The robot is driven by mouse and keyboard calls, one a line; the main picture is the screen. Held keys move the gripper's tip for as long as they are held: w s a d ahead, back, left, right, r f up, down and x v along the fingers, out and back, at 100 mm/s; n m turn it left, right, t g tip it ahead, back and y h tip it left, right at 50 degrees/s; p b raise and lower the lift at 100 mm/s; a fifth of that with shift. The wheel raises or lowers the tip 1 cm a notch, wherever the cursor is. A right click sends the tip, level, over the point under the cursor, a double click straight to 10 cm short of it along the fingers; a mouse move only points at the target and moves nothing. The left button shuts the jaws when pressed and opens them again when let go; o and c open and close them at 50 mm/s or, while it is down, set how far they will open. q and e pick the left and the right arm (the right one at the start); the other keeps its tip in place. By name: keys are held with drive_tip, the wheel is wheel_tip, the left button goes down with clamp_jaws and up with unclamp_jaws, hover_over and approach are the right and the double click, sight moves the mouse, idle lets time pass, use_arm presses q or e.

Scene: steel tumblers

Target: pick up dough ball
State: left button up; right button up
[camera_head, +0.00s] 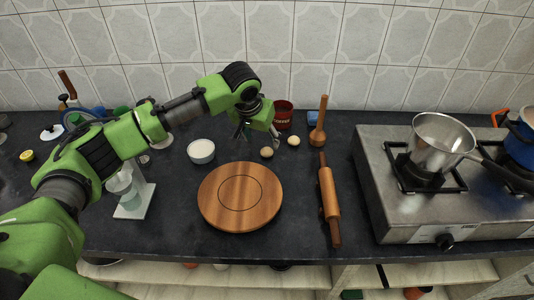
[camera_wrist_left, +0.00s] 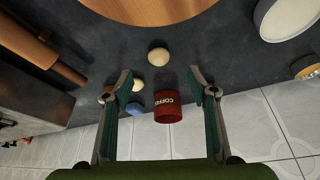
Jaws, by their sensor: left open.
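Two pale round dough balls lie on the dark counter. One dough ball (camera_head: 267,152) is near the upper right edge of the round wooden board, and the other dough ball (camera_head: 293,141) is a little farther right and back. They also show in the left wrist view as a nearer-centre dough ball (camera_wrist_left: 158,57) and a second dough ball (camera_wrist_left: 138,85). My left gripper (camera_wrist_left: 161,82) is open and empty, with its fingers spread. In the head view the gripper (camera_head: 243,135) hangs just left of the dough balls. My right gripper is not in view.
A round wooden board (camera_head: 212,204), a white bowl (camera_head: 201,151), a rolling pin (camera_head: 328,200) and a wooden masher (camera_head: 319,125) surround the dough balls. A red coffee tin (camera_head: 284,114) stands behind. A stove (camera_head: 400,226) with a steel pot (camera_head: 440,140) is at right.

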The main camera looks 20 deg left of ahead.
sight(267, 153)
use_arm(q)
drive_tip(key=x, duration=0.8)
drive_tip(key=shift+d+f+p, duration=0.1)
drive_tip(key=shift+p, duration=0.25)
drive_tip(key=c, duration=1.2)
